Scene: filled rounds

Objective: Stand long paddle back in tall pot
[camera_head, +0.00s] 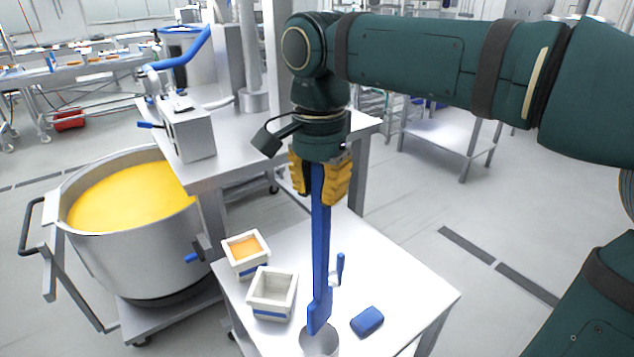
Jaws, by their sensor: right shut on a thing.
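My right gripper (321,182) has yellow fingers and points down at the centre of the head view. It is shut on the top of a long blue paddle (320,245), which hangs nearly upright below it. The paddle's wider lower end overlaps the mouth of a grey round pot (319,346) at the front of the white table (385,265). The pot is cut off by the lower picture edge. I cannot tell whether the paddle's tip is inside the mouth or just above it. My left gripper is not in view.
A blue block (367,321) lies right of the pot, and a small blue-handled tool (338,268) shows beside the paddle. Two white square tubs, one orange-filled (245,250) and one empty (271,292), stand left. A large kettle (140,250) of yellow filling stands further left.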

